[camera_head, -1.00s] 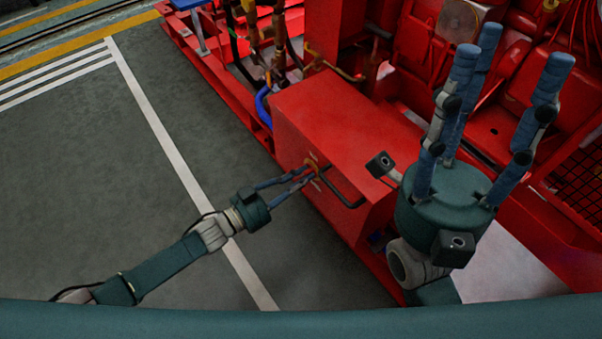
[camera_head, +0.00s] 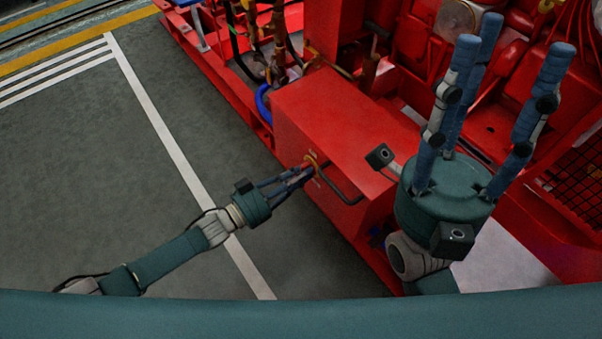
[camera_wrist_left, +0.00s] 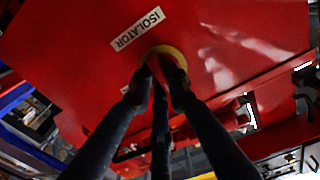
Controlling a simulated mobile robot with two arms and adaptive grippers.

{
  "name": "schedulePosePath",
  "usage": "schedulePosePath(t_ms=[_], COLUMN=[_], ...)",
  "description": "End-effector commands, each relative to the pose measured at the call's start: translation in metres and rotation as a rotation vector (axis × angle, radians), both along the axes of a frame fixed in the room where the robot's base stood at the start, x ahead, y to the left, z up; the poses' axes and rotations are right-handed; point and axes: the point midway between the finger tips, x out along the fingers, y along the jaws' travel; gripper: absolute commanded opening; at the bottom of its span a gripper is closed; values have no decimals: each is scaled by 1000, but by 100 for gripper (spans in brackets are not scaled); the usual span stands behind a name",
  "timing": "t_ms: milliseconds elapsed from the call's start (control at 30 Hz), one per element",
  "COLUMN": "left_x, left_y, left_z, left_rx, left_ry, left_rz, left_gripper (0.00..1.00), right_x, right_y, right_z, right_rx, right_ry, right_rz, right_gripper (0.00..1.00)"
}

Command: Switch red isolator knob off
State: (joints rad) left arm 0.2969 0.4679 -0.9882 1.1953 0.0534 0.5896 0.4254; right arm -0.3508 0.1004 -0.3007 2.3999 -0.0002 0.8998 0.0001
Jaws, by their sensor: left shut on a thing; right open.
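The red isolator knob (camera_head: 307,168) is on the side face of a red box, with a yellow disc (camera_wrist_left: 168,52) behind it. A white label reading ISOLATOR (camera_wrist_left: 138,29) is beside the disc in the left wrist view. My left gripper (camera_head: 302,173) reaches in from the left and is shut on the knob. Its fingers (camera_wrist_left: 160,72) hide most of the knob in the wrist view, so its turn position cannot be told. My right gripper (camera_head: 500,60) is open and empty, with its fingers pointing up, to the right of the box.
The red box (camera_head: 345,130) has a black bar handle (camera_head: 342,192) close to the right of the knob. Pipes and a blue hose (camera_head: 263,103) stand behind the box. Red machinery (camera_head: 490,130) is beyond my right gripper. The grey floor (camera_head: 90,180) at left is clear.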

Motion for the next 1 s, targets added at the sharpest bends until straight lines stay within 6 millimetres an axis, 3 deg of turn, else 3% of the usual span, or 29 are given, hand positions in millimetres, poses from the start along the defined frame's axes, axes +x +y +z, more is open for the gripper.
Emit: schedulePosePath(t_ms=[167, 200, 267, 667, 1000], left_x=[-1, -1, -1, -4, -44], left_y=[1, 1, 1, 7, 60], left_z=[-2, -2, -2, -1, -2], left_rx=[4, 4, 3, 4, 5], left_ry=[2, 2, 1, 0, 2], left_rz=[0, 0, 0, 1, 0], left_gripper=[0, 24, 35, 35, 35], right_x=[0, 0, 0, 0, 0], right_y=[0, 0, 0, -1, 0], right_z=[0, 0, 0, 1, 0], right_rx=[0, 0, 0, 2, 0], right_ry=[0, 0, 0, -4, -2], right_rz=[0, 0, 0, -2, -1], right_gripper=[44, 44, 44, 44, 44])
